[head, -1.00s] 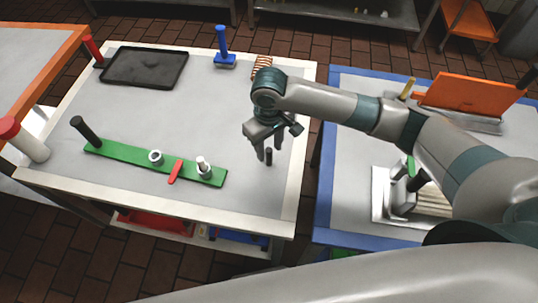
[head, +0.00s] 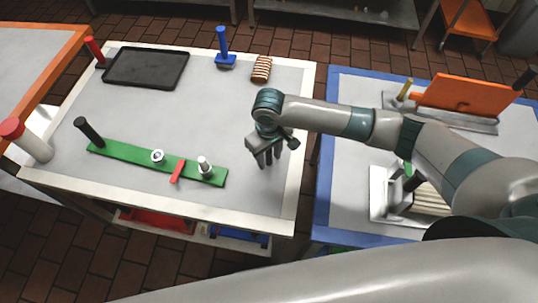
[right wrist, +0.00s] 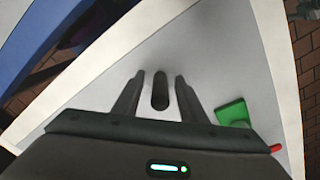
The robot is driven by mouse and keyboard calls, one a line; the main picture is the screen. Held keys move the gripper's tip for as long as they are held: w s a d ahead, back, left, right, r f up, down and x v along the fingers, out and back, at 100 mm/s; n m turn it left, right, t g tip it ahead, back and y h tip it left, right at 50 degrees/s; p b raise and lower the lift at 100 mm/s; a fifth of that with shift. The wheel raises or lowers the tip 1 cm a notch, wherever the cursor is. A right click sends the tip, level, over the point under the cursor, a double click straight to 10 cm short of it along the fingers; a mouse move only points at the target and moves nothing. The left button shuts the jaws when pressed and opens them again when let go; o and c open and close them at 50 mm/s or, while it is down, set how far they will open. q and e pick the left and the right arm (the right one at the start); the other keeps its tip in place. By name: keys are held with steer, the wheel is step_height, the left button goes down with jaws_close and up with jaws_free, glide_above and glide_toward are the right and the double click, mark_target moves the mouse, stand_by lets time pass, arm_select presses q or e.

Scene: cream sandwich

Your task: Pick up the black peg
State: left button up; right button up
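The black peg (right wrist: 160,91) stands on the grey top of the white-edged table (head: 240,110), near its right side. In the right wrist view it lies between the two fingers of my right gripper, with a gap on each side. The right gripper (right wrist: 159,92) is open around the peg and not closed on it. In the head view the right gripper (head: 266,160) points down at the tabletop, and its fingers mostly hide the peg. My left gripper is not in view.
A green strip (head: 130,153) with a white ring, a red piece and a white peg lies left of the gripper. A black tray (head: 145,67), a blue stamp-like tool (head: 223,50) and a striped stack (head: 261,68) are at the back. A blue-edged table (head: 345,200) stands at right.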

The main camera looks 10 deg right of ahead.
steer(key=shift+c, duration=0.3)
jaws_close()
steer(key=shift+w+r+b, duration=0.1)
steer(key=shift+r+b, duration=0.25)
steer(key=shift+r, duration=0.45)
step_height(320, 180, up, 2)
steer(key=shift+r+b, duration=0.25)
steer(key=shift+b, duration=0.25)
steer(key=s+d+r+b, duration=0.1)
steer(key=s+d+r, duration=0.3)
steer(key=s+r, duration=0.3)
steer(key=s, duration=0.4)
steer(key=shift+b, duration=0.3)
steer(key=shift+d+f, duration=0.1)
